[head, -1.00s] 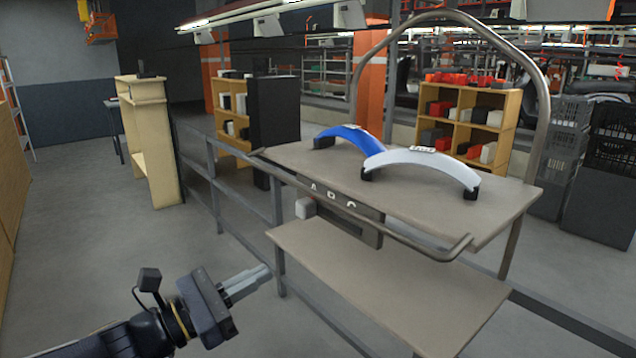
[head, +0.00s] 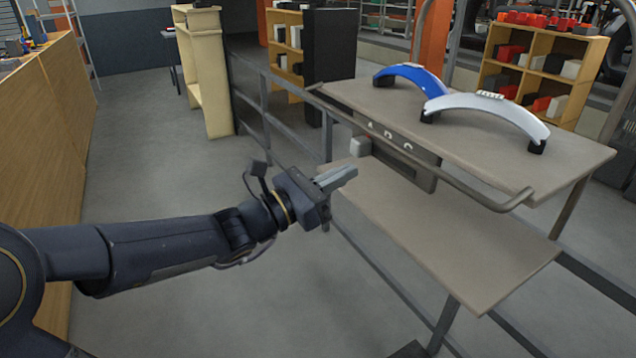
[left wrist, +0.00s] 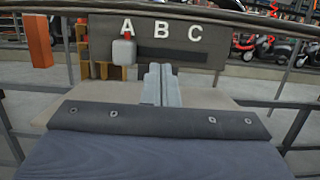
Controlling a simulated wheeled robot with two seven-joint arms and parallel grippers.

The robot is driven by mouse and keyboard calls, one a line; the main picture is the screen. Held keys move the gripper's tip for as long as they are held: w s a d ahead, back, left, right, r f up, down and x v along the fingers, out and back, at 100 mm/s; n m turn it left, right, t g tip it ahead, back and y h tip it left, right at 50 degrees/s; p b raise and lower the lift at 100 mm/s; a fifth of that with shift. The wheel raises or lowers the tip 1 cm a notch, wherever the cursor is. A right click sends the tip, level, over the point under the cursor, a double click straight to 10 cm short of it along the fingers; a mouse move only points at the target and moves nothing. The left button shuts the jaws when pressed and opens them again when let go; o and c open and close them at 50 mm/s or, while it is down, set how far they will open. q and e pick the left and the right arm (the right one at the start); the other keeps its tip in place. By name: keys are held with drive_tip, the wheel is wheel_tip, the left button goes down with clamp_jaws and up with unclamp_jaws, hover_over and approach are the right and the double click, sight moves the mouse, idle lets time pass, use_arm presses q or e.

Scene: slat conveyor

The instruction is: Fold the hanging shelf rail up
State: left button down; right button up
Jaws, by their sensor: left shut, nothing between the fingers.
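The shelf rail (head: 430,160) is a grey metal tube with bent ends. It hangs along the front edge of the cart's upper shelf (head: 480,135), in front of the ABC panel (head: 424,174). In the left wrist view the rail (left wrist: 210,13) crosses the top of the picture, above the panel (left wrist: 206,58). My left gripper (head: 350,174) is shut and empty. It is in front of the cart, lower than the rail and apart from it, pointing toward the panel; its fingers (left wrist: 160,72) show below the letters. My right gripper is out of view.
A pale slider knob (head: 361,147) sticks out at the panel's A end, close to my left fingers. A lower shelf (head: 450,235) lies beneath. Blue (head: 412,76) and white (head: 490,108) arched parts rest on the upper shelf. Grey floor is clear at left.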

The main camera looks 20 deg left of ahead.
use_arm(q)
drive_tip(key=shift+w+d+r+p, duration=0.25)
drive_tip(key=shift+w+r+p, duration=0.1)
drive_tip(key=shift+r, duration=0.45)
drive_tip(key=shift+w+d+r+p, duration=0.2)
drive_tip(key=shift+w+d+r, duration=0.1)
drive_tip(key=shift+r, duration=0.45)
drive_tip(key=shift+w+d+r+p, duration=0.25)
drive_tip(key=shift+w+r+p, duration=0.1)
drive_tip(key=shift+r, duration=0.45)
